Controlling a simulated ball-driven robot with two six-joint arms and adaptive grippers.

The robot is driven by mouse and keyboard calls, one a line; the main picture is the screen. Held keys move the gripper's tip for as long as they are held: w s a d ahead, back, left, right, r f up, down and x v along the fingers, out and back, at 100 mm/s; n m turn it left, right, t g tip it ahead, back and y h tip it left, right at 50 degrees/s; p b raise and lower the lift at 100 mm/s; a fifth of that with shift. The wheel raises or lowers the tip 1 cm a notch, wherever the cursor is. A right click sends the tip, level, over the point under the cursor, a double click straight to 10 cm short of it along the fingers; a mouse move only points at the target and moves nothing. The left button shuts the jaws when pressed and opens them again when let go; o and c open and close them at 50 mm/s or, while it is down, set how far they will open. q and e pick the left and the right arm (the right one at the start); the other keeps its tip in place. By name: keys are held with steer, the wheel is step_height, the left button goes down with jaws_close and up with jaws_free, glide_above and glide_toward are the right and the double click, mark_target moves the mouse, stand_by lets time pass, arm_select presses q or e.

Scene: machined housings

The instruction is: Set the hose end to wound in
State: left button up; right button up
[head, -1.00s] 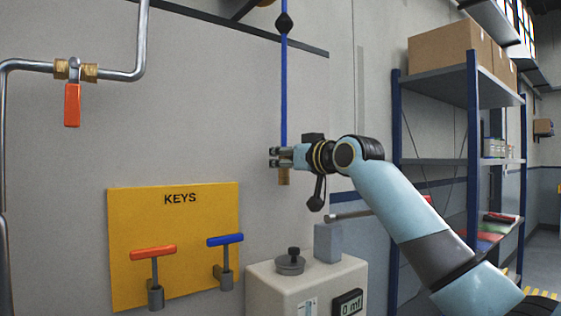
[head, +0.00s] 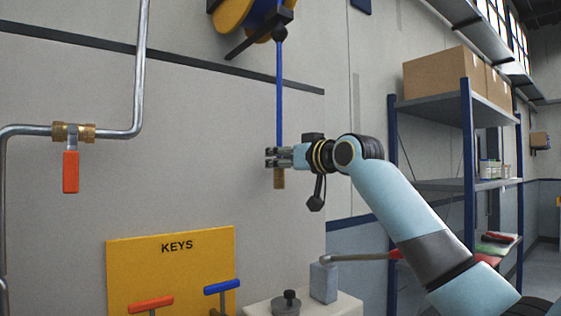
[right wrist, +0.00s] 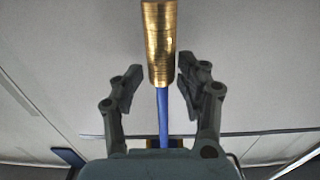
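The hose end is a brass fitting (head: 279,179) at the bottom of a blue hose (head: 279,95) that hangs straight from a yellow and blue reel (head: 232,14) at the top. A dark ball (head: 279,33) sits on the hose close under the reel. My right gripper (head: 271,157) is at the hose end, with the brass showing below its fingers. My left gripper is not in view.
A pipe with an orange-handled valve (head: 71,172) is at left. A yellow KEYS board (head: 120,265) with orange and blue T-handles is below. Shelving (head: 440,88) is at right. The wall around the hose is clear.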

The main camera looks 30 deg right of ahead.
steer(key=shift+w+f, duration=0.2)
steer(key=shift+w, duration=0.15)
steer(key=shift+a, duration=0.1)
steer(key=shift+s+d, duration=0.3)
steer(key=shift+s, duration=1.65)
steer(key=shift+s+d, duration=0.25)
steer(key=shift+s, duration=1.75)
steer(key=shift+s+d, duration=0.3)
steer(key=shift+s, duration=1.65)
steer(key=shift+f, duration=0.1)
